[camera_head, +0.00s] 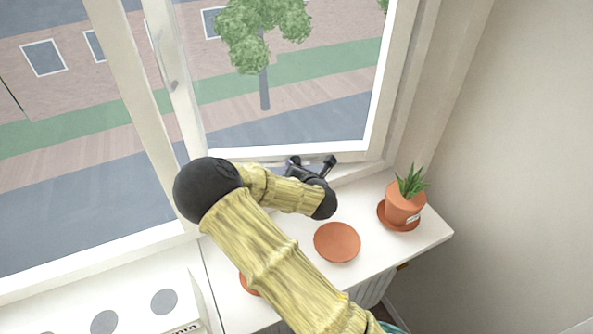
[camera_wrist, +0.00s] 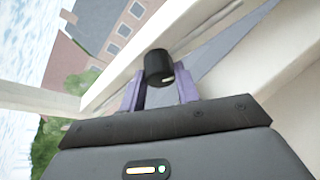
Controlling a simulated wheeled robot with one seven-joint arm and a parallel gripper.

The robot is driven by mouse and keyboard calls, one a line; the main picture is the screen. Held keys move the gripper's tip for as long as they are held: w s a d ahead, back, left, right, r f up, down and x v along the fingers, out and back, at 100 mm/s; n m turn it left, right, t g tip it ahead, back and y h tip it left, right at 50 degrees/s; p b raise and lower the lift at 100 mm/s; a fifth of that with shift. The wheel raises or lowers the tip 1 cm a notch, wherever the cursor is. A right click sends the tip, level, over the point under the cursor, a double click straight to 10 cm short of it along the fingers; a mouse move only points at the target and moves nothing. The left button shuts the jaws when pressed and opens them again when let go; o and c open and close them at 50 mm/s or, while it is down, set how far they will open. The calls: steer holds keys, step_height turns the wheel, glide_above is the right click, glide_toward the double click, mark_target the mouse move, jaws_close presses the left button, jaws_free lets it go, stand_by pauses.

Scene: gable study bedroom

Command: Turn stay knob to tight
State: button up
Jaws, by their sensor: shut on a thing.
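The stay knob (camera_wrist: 160,67) is a short black cylinder with a small pale mark near its lower edge, in the middle of the wrist view. My gripper (camera_wrist: 158,88) has its two purple-grey fingers on either side of the knob and is shut on it. In the head view my gripper (camera_head: 309,168) is at the bottom rail of the window sash (camera_head: 290,152), just above the sill. There my wrist hides most of the knob and the stay. I cannot read the mark's meaning.
A potted plant (camera_head: 404,204) stands on a saucer at the sill's right end. An empty terracotta saucer (camera_head: 337,242) lies below my wrist. Another terracotta piece (camera_head: 249,286) is mostly hidden by my arm. A white box with grey discs (camera_head: 135,308) is at lower left.

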steer(key=shift+d+m+y+b, duration=0.1)
steer(key=shift+m+y+b, duration=0.3)
steer(key=shift+m, duration=0.3)
steer(key=o, duration=1)
steer(key=shift+c, duration=0.2)
